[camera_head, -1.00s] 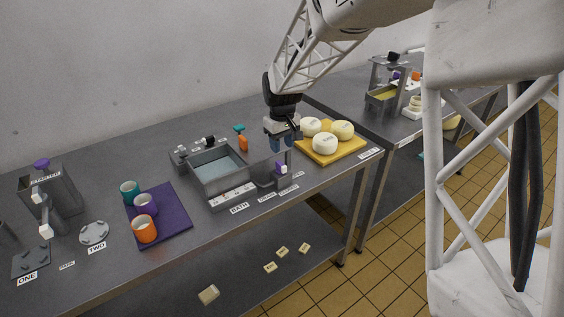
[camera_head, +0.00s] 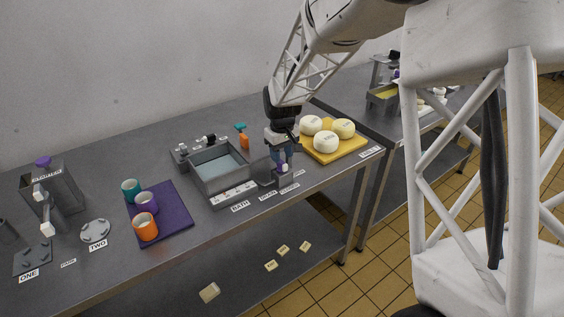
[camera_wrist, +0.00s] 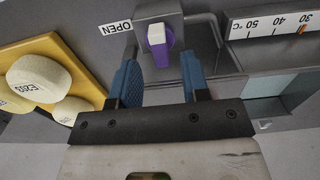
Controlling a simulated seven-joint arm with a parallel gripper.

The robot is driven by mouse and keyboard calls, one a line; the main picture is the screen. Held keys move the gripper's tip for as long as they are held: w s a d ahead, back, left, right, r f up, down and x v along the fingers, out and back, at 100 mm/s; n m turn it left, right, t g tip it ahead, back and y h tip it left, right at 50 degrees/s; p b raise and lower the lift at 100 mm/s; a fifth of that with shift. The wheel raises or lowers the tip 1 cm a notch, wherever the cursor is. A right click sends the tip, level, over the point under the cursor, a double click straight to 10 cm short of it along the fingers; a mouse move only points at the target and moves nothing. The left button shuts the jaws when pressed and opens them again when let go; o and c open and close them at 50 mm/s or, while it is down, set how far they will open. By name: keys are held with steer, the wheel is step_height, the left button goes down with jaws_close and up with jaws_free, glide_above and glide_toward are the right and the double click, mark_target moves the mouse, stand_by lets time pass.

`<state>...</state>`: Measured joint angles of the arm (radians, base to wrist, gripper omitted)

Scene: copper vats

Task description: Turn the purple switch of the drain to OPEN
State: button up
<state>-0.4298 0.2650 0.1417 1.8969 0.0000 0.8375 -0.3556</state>
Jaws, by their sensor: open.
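The purple switch (camera_wrist: 161,45) with a white tip shows in the wrist view, mounted on a grey block at the drain. It sits between and just beyond the blue fingertips of my gripper (camera_wrist: 160,75), which is open with nothing in it. An OPEN label (camera_wrist: 115,27) lies to the left of the switch in the wrist view. In the head view my gripper (camera_head: 281,160) is over the drain end of the bath (camera_head: 222,178), and the switch (camera_head: 283,168) is partly hidden by the fingers. Whether a finger touches the switch cannot be told.
A yellow board (camera_head: 330,155) with white rounds stands close beside my gripper. A thermometer strip (camera_head: 233,194) runs along the bath's front. An orange bottle (camera_head: 244,141) stands behind the bath. A purple mat (camera_head: 172,225) with cups lies to the left.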

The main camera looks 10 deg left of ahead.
mark_target(282, 162)
steer(key=shift+f, duration=1.75)
jaws_close()
